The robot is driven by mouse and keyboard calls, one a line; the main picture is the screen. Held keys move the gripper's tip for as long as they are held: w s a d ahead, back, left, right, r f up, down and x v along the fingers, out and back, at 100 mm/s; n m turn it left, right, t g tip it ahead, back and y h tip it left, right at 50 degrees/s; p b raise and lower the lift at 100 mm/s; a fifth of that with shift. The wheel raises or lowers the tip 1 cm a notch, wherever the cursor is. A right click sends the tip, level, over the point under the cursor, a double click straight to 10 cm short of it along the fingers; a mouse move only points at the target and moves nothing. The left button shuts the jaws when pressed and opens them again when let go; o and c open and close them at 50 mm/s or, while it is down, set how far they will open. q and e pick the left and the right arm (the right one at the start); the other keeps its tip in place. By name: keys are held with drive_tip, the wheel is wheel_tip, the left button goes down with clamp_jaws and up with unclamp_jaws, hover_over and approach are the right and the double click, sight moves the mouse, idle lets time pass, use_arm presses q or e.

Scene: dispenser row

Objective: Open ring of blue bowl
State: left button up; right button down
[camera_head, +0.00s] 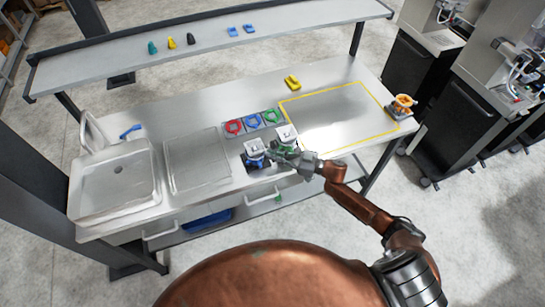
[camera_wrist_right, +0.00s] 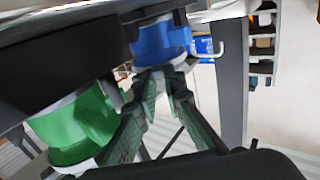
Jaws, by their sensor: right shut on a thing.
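The blue bowl (camera_wrist_right: 160,38) hangs in the dispenser unit (camera_head: 254,148) at the left of a pair near the counter's front edge. Its ring (camera_wrist_right: 158,62) is a grey-white rim at the bowl's edge in the right wrist view. My right gripper (camera_wrist_right: 161,76) reaches in from the right, its fingertips shut at this ring; the exact contact is small and partly hidden. The right gripper (camera_head: 270,152) also shows in the head view, in front of the dispensers. My left gripper is in neither view.
A green bowl (camera_wrist_right: 75,130) is close beside my right fingers, under the neighbouring dispenser (camera_head: 286,134). Red (camera_head: 233,126), blue (camera_head: 252,121) and green (camera_head: 271,115) round items lie behind. A yellow-outlined area (camera_head: 335,115) of the counter is clear. A sink (camera_head: 115,185) is at left.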

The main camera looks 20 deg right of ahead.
drive_tip(key=c, duration=2)
unclamp_jaws()
drive_tip(key=shift+r, duration=0.1)
drive_tip(key=shift+d, duration=0.1)
